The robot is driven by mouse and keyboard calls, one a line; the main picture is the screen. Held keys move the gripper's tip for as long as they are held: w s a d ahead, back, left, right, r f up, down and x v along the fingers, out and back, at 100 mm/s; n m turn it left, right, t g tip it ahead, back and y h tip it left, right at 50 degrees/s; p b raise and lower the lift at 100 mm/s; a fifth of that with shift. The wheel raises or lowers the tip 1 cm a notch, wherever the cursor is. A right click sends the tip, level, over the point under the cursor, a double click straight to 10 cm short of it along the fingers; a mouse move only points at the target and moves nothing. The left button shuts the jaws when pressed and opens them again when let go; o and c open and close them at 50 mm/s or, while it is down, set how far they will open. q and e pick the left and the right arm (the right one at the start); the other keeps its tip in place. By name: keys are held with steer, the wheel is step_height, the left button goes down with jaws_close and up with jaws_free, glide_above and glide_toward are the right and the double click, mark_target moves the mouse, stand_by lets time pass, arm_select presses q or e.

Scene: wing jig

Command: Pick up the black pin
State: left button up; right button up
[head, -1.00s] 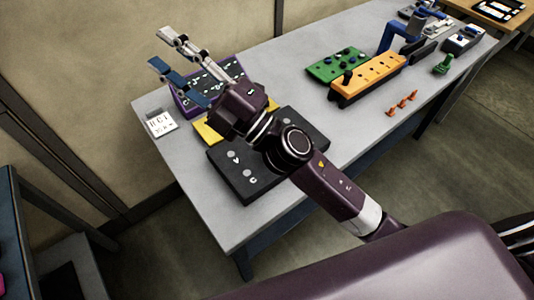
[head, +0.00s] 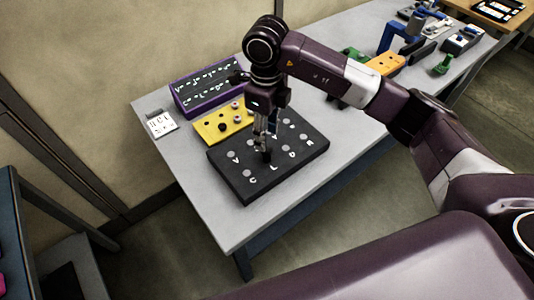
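My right gripper (head: 267,146) points straight down over the black board (head: 228,171) with white letters and grey round spots. Its fingers appear close together from this side; the gap between them cannot be made out. A small dark upright shape, which looks like the black pin (head: 267,156), is right at the fingertips, standing on the board. Whether the fingers touch it is unclear. Another dark knob (head: 222,126) sits on the yellow board (head: 207,132) behind. My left gripper is not in view.
A purple panel (head: 190,108) with white marks stands behind the yellow board. A white card (head: 161,124) lies at the table's left end. The table's front-left corner is clear.

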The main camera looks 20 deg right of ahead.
mark_target(267, 149)
steer(key=f+p, duration=0.1)
steer(key=f, duration=0.1)
steer(key=f+p, duration=0.1)
steer(key=f, duration=0.1)
steer(key=f+p, duration=0.1)
steer(key=f, duration=0.1)
steer(key=shift+s+f, duration=0.15)
steer(key=shift+s, duration=0.15)
steer(key=shift+a+f, duration=0.1)
steer(key=shift+f, duration=0.4)
jaws_close()
